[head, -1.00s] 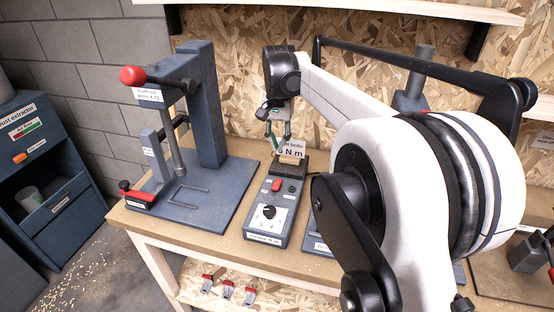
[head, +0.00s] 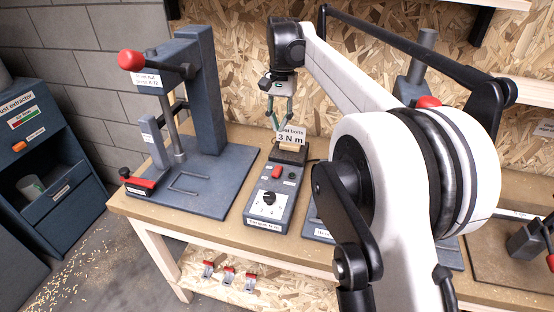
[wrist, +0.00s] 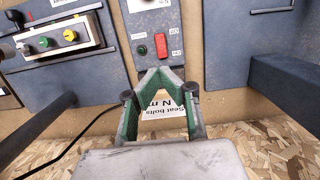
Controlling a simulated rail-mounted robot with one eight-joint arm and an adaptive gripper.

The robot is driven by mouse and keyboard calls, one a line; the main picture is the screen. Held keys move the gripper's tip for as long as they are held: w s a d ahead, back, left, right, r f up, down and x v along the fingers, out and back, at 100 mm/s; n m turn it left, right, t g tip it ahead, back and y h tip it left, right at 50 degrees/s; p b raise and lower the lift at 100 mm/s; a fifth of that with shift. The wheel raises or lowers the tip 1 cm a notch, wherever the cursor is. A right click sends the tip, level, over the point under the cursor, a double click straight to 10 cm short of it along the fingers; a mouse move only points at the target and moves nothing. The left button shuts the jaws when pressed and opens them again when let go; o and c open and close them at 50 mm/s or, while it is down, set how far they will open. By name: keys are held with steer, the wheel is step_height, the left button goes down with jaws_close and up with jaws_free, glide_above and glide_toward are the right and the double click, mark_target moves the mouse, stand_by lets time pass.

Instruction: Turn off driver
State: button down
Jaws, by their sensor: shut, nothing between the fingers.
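The driver's controller is a grey box (head: 263,222) on the bench, with a black dial (head: 269,198) on a white plate. Its red rocker switch (head: 277,172) sits near the far end, and it also shows in the wrist view (wrist: 161,45) between small On and Off labels. A small green lamp (wrist: 142,50) is beside it; I cannot tell whether it is lit. My gripper (head: 276,127) is shut and empty above the far end of the box, by the "Seat bolts 3 N m" card (head: 291,135). In the wrist view its fingertips (wrist: 160,76) appear just short of the switch, apart from it.
A grey press stand (head: 208,90) with a red-knobbed lever (head: 131,60) stands left of the box. A red clamp (head: 140,184) is on its base. A chipboard wall (head: 240,60) rises close behind. A box with green and yellow buttons (wrist: 55,38) shows in the wrist view.

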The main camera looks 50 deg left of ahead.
mark_target(277, 171)
steer(key=f, duration=0.4)
steer(key=s+f+p, duration=0.1)
steer(key=f, duration=0.4)
steer(key=d+f, duration=0.1)
steer(key=f, duration=0.4)
steer(key=shift+s+d, duration=0.1)
steer(key=shift+s, duration=0.3)
